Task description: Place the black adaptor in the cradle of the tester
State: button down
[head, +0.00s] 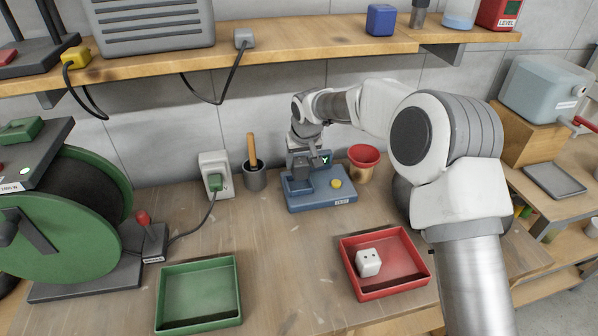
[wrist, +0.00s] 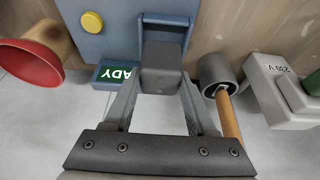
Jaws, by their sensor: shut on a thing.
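The blue tester (head: 308,204) stands at the back middle of the bench, with a yellow button and a small lit screen. In the wrist view the tester (wrist: 115,42) shows its screen reading "ADY", the rest hidden. Its cradle (wrist: 166,19) is a blue-rimmed recess beside the screen. My gripper (wrist: 161,80) is shut on the black adaptor (wrist: 161,60), one finger on each side. The adaptor is at the cradle, overlapping its near edge in the wrist view; I cannot tell whether it rests on the cradle floor. In the head view my gripper (head: 309,154) is over the tester's left part.
A grey cup with a wooden handle (head: 253,176) and a white socket box with a green plug (head: 215,175) stand left of the tester. A red-rimmed pot (head: 364,160) stands close right. A green tray (head: 198,325) is empty; a red tray (head: 408,291) holds a white cube.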

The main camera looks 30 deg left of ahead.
aim_at(299, 171)
jog(key=shift+a+f, duration=0.15)
jog(key=shift+a, duration=0.05)
jog(key=shift+f, duration=1.95)
jog(key=shift+f, duration=0.2)
jog(key=shift+c, duration=1)
grip_release()
jog(key=shift+r, duration=0.1)
jog(key=shift+d+r, duration=0.1)
jog(key=shift+r, duration=0.35)
jog(key=v, duration=1.1)
jog(key=shift+r, duration=0.15)
